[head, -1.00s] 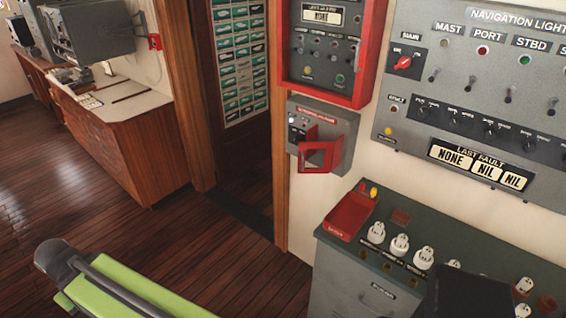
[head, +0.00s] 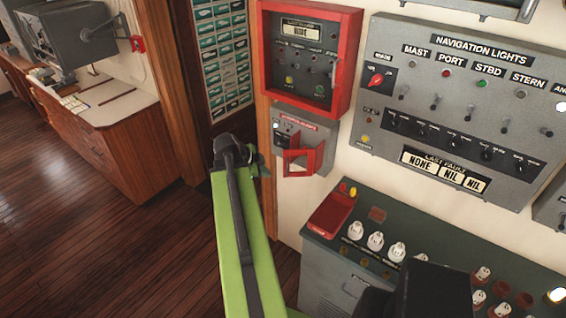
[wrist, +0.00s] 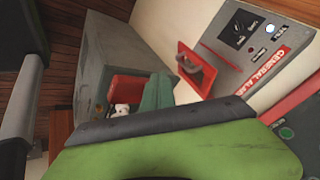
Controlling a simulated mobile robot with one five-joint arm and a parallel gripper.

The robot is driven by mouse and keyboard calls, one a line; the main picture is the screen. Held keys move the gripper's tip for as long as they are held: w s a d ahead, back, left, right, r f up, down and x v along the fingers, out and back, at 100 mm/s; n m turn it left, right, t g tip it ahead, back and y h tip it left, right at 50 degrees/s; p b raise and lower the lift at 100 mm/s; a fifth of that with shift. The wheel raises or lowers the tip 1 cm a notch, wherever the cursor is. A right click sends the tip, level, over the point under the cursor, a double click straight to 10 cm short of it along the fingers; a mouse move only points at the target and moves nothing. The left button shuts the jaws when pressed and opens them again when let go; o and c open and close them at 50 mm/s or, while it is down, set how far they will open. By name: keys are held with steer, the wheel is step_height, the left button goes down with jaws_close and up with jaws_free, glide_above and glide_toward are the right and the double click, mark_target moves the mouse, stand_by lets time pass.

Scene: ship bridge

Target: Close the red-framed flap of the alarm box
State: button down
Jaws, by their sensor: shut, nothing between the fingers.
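The grey alarm box (head: 312,128) is on the wall below a larger red-framed panel. Its red-framed flap (head: 303,153) stands open, sticking out from the box front. In the wrist view the box (wrist: 236,62) shows a "GENERAL ALARM" label, and the flap (wrist: 207,82) juts out with a grey curved part seen at its opening. My gripper (head: 262,166) is at the dark end of my green arm, left of the box in the head view. It is shut and holds nothing. A gap shows between it and the flap; the depth is hard to judge.
A grey cabinet with a dark green top (head: 330,250) and a red tray (head: 332,214) stands below the box. The navigation lights panel (head: 450,95) is to the right. A wooden door frame (head: 262,100) is just left. Open floor (head: 90,230) lies further left.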

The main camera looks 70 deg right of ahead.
steer(key=s+d+f+m+b, duration=0.1)
steer(key=s+d+f+b, duration=0.2)
steer(key=d+f+b, duration=0.4)
steer(key=shift+s+d+f+b, duration=0.2)
steer(key=shift+d+b, duration=0.45)
steer(key=shift+d, duration=1)
